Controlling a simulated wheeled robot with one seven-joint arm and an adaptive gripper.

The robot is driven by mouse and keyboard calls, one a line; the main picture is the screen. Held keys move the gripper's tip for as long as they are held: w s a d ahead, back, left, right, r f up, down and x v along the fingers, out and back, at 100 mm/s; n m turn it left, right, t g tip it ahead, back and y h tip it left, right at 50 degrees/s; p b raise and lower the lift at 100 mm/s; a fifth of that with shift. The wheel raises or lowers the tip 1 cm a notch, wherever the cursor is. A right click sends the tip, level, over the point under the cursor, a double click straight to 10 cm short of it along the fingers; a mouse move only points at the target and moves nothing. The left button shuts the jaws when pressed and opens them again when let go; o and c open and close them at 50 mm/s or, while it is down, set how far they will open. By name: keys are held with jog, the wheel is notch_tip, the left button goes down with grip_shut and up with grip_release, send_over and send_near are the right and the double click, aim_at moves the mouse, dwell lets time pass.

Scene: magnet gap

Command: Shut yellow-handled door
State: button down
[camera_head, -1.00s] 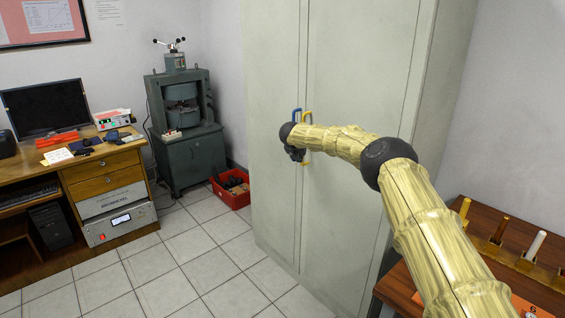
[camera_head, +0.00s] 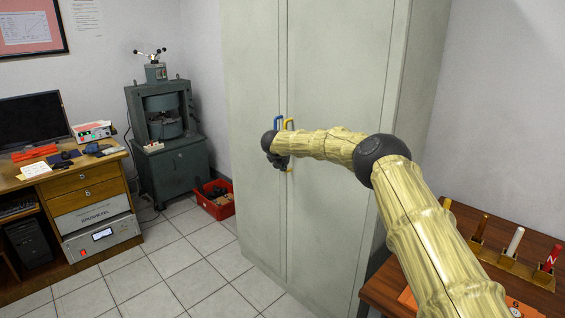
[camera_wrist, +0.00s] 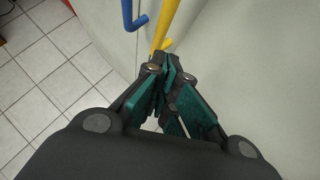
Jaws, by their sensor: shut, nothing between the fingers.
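The tall pale green cabinet has two doors, and the right door (camera_head: 335,75) carries the yellow handle (camera_head: 289,124). The yellow handle also shows in the wrist view (camera_wrist: 166,22), just beyond my fingertips. The blue handle (camera_head: 278,125) is on the left door (camera_head: 254,90), and it shows in the wrist view (camera_wrist: 131,18) too. Both doors look about flush, with a thin seam between them. My gripper (camera_head: 281,163) is at the handles, and its fingers (camera_wrist: 163,62) are shut and empty in the wrist view. The fingertips overlap the lower yellow handle; I cannot tell whether they touch it.
A wooden table (camera_head: 455,226) with a rack of coloured bars (camera_head: 512,258) stands right of the cabinet. A red crate (camera_head: 214,199) and a green press machine (camera_head: 165,125) stand to the left. The tiled floor (camera_head: 180,262) before the cabinet is clear.

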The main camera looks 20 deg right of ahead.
jog(key=s+a+f+b+v, duration=0.1)
jog(key=b+v, duration=0.1)
jog(key=v, duration=0.8)
jog(key=s+a+f+n, duration=0.2)
jog(key=s+f+n, duration=0.2)
jog(key=f, duration=0.3)
jog(key=s+a+f+n+p, duration=0.1)
jog(key=s+a+f+n, duration=0.25)
jog(key=f, duration=0.35)
jog(key=s+a+f+n, duration=0.2)
jog(key=s+f+n, duration=0.25)
jog(key=f, duration=0.35)
jog(key=s+f+n+g+y+p, duration=0.1)
jog(key=s+f+n, duration=0.9)
jog(key=s, duration=0.6)
jog(key=s+f+n+g+y+p, duration=0.1)
jog(key=s+f+n+y, duration=0.1)
jog(key=s+f+n, duration=0.8)
jog(key=s+d+n+g, duration=0.1)
jog(key=s+n+g, duration=0.1)
jog(key=s, duration=1.1)
jog(key=s+d+n+g, duration=0.2)
jog(key=s+n, duration=0.2)
jog(key=s, duration=1)
jog(key=s+d+n+g+y, duration=0.1)
jog(key=s+d+n+g, duration=0.1)
jog(key=s, duration=1.1)
jog(key=shift+s+f+n+p, duration=0.15)
jog(key=shift+f+n+p, duration=0.15)
jog(key=shift+f+n, duration=0.2)
